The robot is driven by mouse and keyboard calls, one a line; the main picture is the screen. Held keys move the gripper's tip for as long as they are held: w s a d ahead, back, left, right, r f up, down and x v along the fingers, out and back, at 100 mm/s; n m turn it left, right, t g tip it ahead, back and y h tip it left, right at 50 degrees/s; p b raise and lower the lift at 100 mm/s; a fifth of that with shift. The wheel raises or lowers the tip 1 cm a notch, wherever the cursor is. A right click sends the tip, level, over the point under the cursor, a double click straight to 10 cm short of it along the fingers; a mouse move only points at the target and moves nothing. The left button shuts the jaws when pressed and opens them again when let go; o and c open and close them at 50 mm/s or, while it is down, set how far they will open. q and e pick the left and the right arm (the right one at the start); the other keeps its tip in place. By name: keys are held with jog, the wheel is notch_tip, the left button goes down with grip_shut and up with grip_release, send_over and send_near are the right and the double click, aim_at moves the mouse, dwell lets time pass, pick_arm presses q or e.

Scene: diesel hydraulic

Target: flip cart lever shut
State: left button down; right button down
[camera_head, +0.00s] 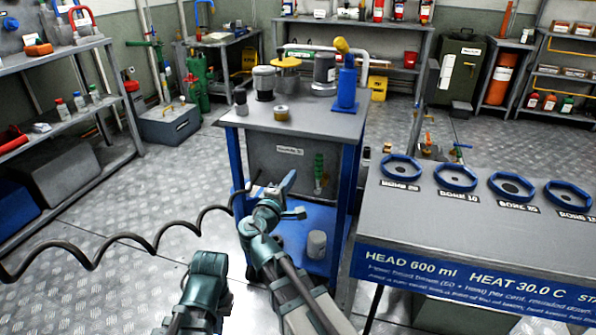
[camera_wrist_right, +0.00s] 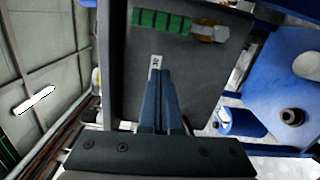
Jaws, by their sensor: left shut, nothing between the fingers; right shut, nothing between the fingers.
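The cart (camera_head: 345,124) has a grey top, blue legs and a grey front panel (camera_head: 268,168). A ribbed green lever handle (camera_head: 319,165) stands upright on the panel's right side, above a brass fitting. In the right wrist view the green handle (camera_wrist_right: 160,22) and brass fitting (camera_wrist_right: 210,33) lie near the top edge. My right gripper (camera_head: 289,180) is shut and empty in front of the panel, left of the lever and apart from it. Its closed fingers (camera_wrist_right: 157,72) point at the panel's white label. My left gripper (camera_head: 208,262) is shut and low in front; its fingertips are hard to see.
A grey can (camera_head: 317,244) stands on the cart's blue lower shelf (camera_head: 296,218). A counter (camera_head: 480,232) with blue rings is close on the right. A coiled black cable (camera_head: 90,262) crosses the left floor.

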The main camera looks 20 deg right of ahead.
jog(key=v, duration=0.3)
jog(key=shift+s+a, duration=0.15)
jog(key=shift+s, duration=0.05)
jog(key=s+f+m+g+y+p, duration=0.25)
jog(key=s+f+m+g, duration=0.5)
jog(key=f, duration=0.55)
jog(key=s+a+f+g+y+p, duration=0.1)
jog(key=s+a+f+g+y, duration=0.25)
jog(key=s+a, duration=0.3)
jog(key=s+a+f+g+y, duration=0.2)
jog(key=s+a+g+y, duration=0.25)
jog(key=s, duration=0.35)
notch_tip(320, 180, up, 37)
jog(key=p, duration=3.7)
jog(key=shift+w+a+t+h, duration=0.2)
jog(key=shift+w+t+h, duration=0.1)
jog(key=shift+t+h, duration=0.15)
